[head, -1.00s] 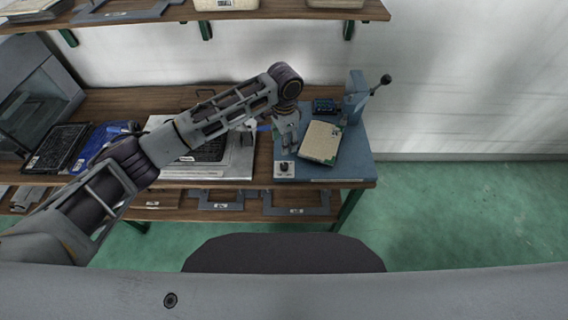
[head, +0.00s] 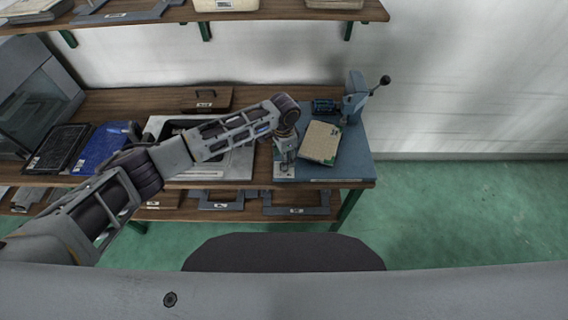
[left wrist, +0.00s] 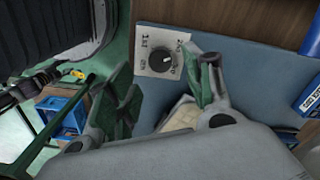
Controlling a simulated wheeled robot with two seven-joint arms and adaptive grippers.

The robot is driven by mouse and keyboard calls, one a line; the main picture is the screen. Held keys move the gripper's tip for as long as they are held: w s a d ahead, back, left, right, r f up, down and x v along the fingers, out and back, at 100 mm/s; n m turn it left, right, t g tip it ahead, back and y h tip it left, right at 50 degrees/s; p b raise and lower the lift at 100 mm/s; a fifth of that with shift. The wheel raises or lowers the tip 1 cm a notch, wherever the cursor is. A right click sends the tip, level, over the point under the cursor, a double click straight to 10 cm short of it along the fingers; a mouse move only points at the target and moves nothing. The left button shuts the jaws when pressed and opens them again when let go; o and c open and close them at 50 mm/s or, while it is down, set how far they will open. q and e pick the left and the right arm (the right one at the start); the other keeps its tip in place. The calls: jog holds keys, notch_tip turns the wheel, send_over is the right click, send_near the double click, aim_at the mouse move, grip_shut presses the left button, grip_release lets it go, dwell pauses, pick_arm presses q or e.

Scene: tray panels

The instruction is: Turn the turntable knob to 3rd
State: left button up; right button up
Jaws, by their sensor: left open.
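The turntable knob (left wrist: 163,61) is a small dark round knob on a white square plate (left wrist: 146,65), seen in the left wrist view. The plate carries printed labels around the knob. "1st" is legible; the others and the exact pointer direction are too small to read surely. In the head view the plate (head: 284,174) lies at the front left corner of the blue board (head: 340,165), partly covered by my gripper. My left gripper (head: 285,156) is open and points down over the plate. In the left wrist view its green fingers (left wrist: 163,92) stand apart, with the knob beyond them. My right gripper is not in view.
A beige-topped box (head: 320,142) lies on the blue board just right of my gripper. A blue device with a black-knobbed lever (head: 357,97) stands behind it. A grey tray (head: 235,165) lies to the left, under my arm. A shelf (head: 270,12) hangs above.

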pick_arm(q)
notch_tip(320, 180, down, 3)
jog(key=shift+f, duration=1.05)
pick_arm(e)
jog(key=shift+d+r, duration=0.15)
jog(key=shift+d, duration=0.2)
pick_arm(q)
jog(key=c, duration=1.1)
jog(key=shift+o, duration=0.2)
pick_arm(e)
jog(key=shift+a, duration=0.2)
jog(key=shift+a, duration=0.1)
pick_arm(q)
jog(key=shift+m, duration=0.3)
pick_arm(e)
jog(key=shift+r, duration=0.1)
